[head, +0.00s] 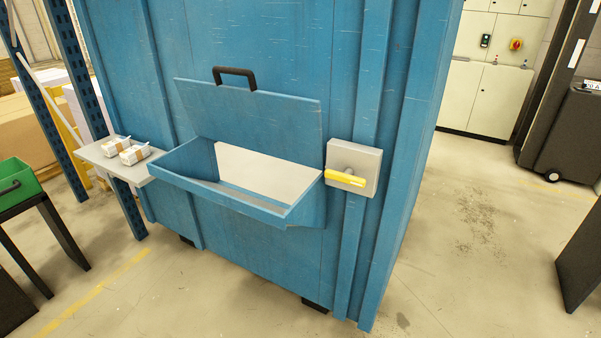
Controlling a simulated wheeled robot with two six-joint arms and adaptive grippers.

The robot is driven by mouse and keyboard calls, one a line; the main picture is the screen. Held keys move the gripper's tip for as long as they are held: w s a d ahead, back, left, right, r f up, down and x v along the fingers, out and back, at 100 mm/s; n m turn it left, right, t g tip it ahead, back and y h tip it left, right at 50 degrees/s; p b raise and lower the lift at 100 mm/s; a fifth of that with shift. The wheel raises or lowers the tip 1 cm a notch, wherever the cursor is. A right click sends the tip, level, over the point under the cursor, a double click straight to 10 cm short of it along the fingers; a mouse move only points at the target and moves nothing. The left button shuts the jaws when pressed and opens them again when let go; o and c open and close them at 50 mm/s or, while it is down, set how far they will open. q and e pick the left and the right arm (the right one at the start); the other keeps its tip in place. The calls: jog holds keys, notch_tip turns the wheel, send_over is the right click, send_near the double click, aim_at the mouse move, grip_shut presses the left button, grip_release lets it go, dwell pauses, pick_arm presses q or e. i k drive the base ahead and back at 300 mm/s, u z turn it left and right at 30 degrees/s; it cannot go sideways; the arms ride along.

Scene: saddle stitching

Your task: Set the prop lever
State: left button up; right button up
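A yellow lever (345,179) sticks out from a light grey square plate (368,160) on the front of a large blue cabinet (270,50). The lever lies nearly level and points to the left, its tip near the right end of an open hopper (285,212). The hopper's blue lid (255,115) stands raised behind it, with a black handle (235,72) on its top edge. Neither of my grippers is in view.
A grey shelf (93,153) left of the hopper holds two wrapped white bundles (134,155). A green crate (17,183) sits on a dark stand at far left. Open floor (470,240) lies right of the cabinet; dark equipment (560,120) stands farther right.

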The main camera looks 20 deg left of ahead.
aim_at(347, 178)
jog(key=u, duration=0.1)
jog(key=i, duration=0.6)
jog(key=z, duration=2.05)
jog(key=i, duration=1.1)
jog(key=u, duration=1.3)
